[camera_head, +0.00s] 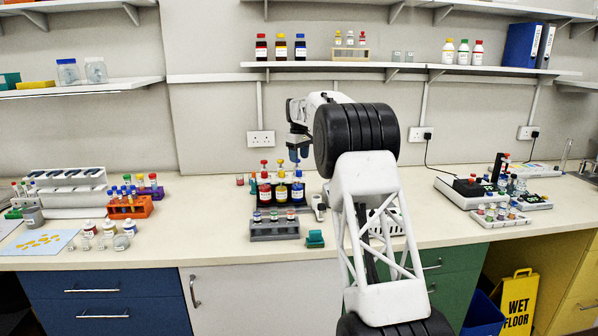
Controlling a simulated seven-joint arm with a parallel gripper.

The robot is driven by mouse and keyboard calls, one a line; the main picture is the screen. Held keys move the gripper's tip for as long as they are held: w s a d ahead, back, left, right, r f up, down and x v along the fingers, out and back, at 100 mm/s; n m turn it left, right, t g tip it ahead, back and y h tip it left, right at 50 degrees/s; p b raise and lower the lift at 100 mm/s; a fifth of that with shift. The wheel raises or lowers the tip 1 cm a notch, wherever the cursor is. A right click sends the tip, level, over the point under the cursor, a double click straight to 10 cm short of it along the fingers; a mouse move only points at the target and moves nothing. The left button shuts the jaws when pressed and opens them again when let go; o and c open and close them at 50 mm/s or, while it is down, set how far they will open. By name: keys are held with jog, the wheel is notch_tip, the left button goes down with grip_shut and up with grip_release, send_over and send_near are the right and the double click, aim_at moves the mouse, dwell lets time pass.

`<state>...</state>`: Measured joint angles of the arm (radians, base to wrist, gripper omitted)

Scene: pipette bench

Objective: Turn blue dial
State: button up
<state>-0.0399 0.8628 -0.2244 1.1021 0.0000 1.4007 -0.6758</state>
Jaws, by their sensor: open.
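My gripper (298,153) hangs behind the bottle rack at the bench centre, fingers pointing down, small and partly hidden by my arm. Its jaws are open and I see nothing held between them. I cannot pick out a blue dial for certain. My gripper is well to the left of both devices.
Dark bottles with red, yellow and blue caps (281,193) stand just below my gripper, with a grey vial rack (274,229) in front. A tube rack (497,216) sits before the right devices. An orange rack (129,207) stands left. The front bench strip is mostly clear.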

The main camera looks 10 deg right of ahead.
aim_at(299, 171)
jog(key=shift+f, duration=3.15)
jog(key=c, duration=0.9)
jog(key=shift+m, duration=0.3)
jog(key=m, duration=0.3)
jog(key=shift+m, duration=2.1)
